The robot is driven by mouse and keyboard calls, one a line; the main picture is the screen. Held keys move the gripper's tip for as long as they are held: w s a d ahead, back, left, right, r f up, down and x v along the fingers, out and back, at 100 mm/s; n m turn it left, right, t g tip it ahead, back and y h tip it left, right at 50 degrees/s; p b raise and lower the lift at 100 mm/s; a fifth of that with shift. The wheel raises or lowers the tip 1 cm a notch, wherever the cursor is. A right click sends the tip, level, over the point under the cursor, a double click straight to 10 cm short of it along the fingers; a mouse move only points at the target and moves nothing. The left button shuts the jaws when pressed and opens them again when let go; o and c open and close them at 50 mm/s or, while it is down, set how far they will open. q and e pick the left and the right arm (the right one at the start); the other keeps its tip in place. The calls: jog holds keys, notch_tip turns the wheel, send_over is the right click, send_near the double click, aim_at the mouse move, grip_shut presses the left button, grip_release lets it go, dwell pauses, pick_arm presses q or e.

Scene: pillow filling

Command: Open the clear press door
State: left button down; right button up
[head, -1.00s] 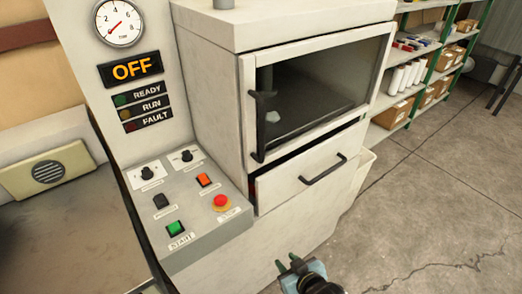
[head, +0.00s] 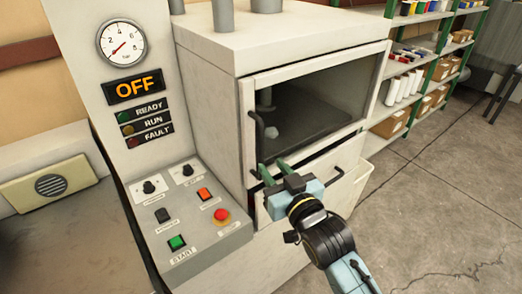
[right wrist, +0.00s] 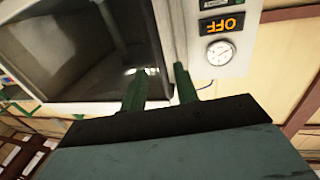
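The clear press door (head: 318,88) is a glass pane in a pale frame on the front of the white press, and it looks closed. Its black vertical handle (head: 257,130) is on the left side of the frame. My right gripper (head: 273,168) is open and empty, with its green fingers pointing at the handle's lower end. Whether a finger touches the handle I cannot tell. In the right wrist view the green fingers (right wrist: 160,82) stand apart before the press front, with the door's dark window (right wrist: 80,45) to the left. My left gripper is not in view.
A drawer (head: 330,165) with a black handle is below the door, partly behind my right gripper. A control panel (head: 190,215) with buttons is on the left, under a display reading OFF (head: 134,89). Shelves (head: 420,65) with boxes stand at the right. The floor at right is clear.

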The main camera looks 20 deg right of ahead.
aim_at(262, 154)
jog(key=w, duration=0.4)
jog(key=w+a, duration=0.1)
jog(key=w, duration=0.1)
jog(key=shift+w, duration=0.4)
grip_shut()
